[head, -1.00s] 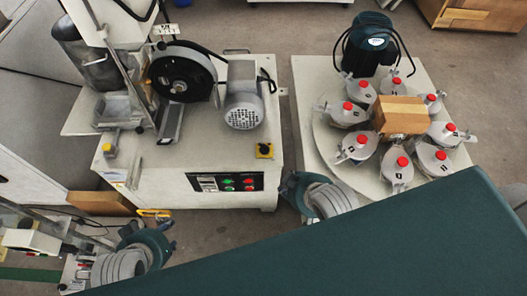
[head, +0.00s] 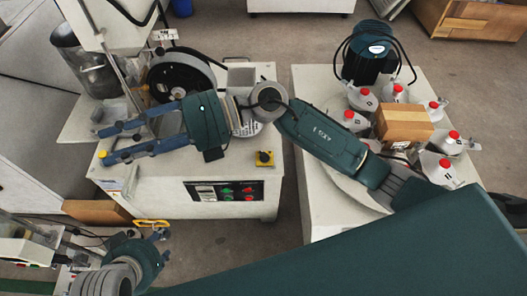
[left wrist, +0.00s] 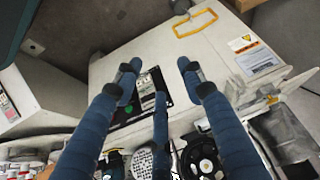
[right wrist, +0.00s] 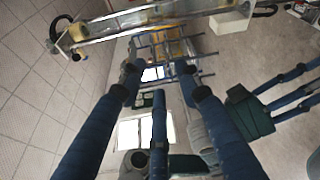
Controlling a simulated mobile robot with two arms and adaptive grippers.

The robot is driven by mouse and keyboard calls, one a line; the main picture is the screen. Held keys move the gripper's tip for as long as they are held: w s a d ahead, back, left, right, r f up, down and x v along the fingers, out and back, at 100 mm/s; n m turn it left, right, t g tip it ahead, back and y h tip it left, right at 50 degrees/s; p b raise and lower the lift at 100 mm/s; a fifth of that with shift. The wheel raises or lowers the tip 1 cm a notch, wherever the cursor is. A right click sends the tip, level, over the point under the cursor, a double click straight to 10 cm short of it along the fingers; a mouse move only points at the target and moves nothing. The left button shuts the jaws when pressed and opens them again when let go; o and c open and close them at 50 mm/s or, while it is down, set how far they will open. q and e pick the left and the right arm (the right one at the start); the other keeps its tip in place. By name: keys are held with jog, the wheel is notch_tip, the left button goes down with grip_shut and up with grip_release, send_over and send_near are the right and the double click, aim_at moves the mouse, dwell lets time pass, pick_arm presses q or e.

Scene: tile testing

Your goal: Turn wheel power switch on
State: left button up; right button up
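The white machine (head: 155,195) carries a black wheel (head: 165,68). Its front has a dark control panel (head: 222,191) with green and red buttons, and a yellow-and-black switch (head: 264,158) sits on its top near the right front corner. Which of these is the wheel power switch I cannot tell.

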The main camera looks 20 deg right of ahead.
notch_tip(320, 180, down, 6)
jog(key=d+n+g+h, duration=0.1)
jog(key=d+n+h, duration=0.1)
jog(key=h, duration=0.2)
jog(key=t+h+b, duration=0.2)
jog(key=h, duration=1.2)
send_over(264, 155)
notch_tip(264, 155, down, 16)
jog(key=shift+r, duration=0.1)
notch_tip(264, 155, down, 5)
jog(key=shift+r+b, duration=0.15)
jog(key=shift+b, duration=0.45)
jog(key=shift+f, duration=0.2)
pick_arm(q)
jog(key=w+d+r+t+h, duration=0.2)
jog(key=w+d+r+t, duration=0.2)
jog(key=w+r, duration=0.6)
jog(key=t, duration=0.2)
jog(key=shift+w+r+t, duration=0.15)
jog(key=shift+w+t, duration=0.25)
pick_arm(e)
jog(key=shift+c, duration=0.2)
grip_shut()
